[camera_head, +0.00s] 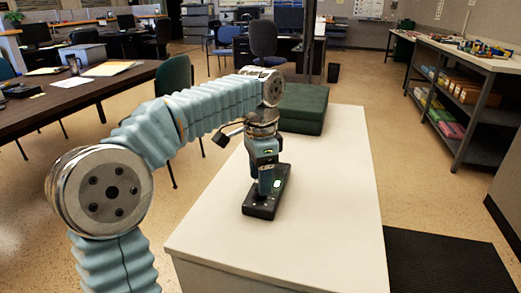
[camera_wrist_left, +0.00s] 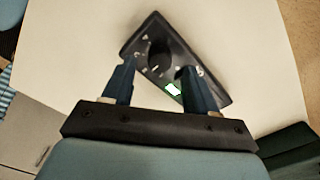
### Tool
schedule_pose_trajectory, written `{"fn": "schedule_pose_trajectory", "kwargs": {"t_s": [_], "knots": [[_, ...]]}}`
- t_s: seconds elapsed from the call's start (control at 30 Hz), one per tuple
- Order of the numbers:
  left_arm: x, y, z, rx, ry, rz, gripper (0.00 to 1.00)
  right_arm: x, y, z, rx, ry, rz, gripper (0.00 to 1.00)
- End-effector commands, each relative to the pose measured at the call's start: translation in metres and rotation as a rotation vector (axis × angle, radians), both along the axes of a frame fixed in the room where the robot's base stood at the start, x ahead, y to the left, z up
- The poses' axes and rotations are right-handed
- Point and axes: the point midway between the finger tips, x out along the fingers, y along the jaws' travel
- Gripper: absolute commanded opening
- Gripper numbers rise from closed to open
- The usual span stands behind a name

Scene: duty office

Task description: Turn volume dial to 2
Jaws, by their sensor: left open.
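The volume device is a black box (camera_head: 262,210) lying on the white counter in the head view. It also shows in the left wrist view (camera_wrist_left: 211,86), set diagonally. Its round black dial (camera_wrist_left: 158,50) sticks up, with small pale marks around it that are too small to read. A lit, green-edged patch (camera_wrist_left: 173,89) is on the box. My left gripper (camera_head: 265,180) points down over the box. In the left wrist view its open blue fingers (camera_wrist_left: 159,67) appear on either side of the dial. I cannot tell whether they touch it. In the head view the gripper hides the dial.
The white counter (camera_head: 335,200) is clear around the device. A dark green case (camera_head: 303,105) lies behind it, near my left arm. A brown desk (camera_head: 60,120) with papers is at the left, and a shelf unit (camera_head: 460,85) stands at the right.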

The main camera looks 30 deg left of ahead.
Motion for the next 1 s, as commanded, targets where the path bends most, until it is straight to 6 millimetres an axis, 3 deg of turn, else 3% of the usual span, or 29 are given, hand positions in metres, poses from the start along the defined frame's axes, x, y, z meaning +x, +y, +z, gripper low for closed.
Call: {"fn": "schedule_pose_trajectory", "kwargs": {"t_s": [0.2, 0.4, 0.6, 1.0], "knots": [[0.001, -0.001, 0.058, -0.001, -0.006, 0.0, 0.58, 0.0, 0.0, 0.001, 0.0, 0.0, 0.0, 0.0], [0.001, -0.001, 0.094, 0.0, -0.001, -0.002, 0.58, 0.0, 0.0, 0.001, 0.0, 0.0, 0.0, 0.0], [0.0, 0.0, 0.109, 0.0, 0.0, -0.001, 0.58, 0.0, 0.0, 0.001, 0.0, 0.0, 0.0, 0.0], [0.0, 0.0, 0.111, 0.0, 0.0, -0.001, 0.58, 0.0, 0.0, 0.001, 0.0, 0.0, 0.0, 0.0]]}}
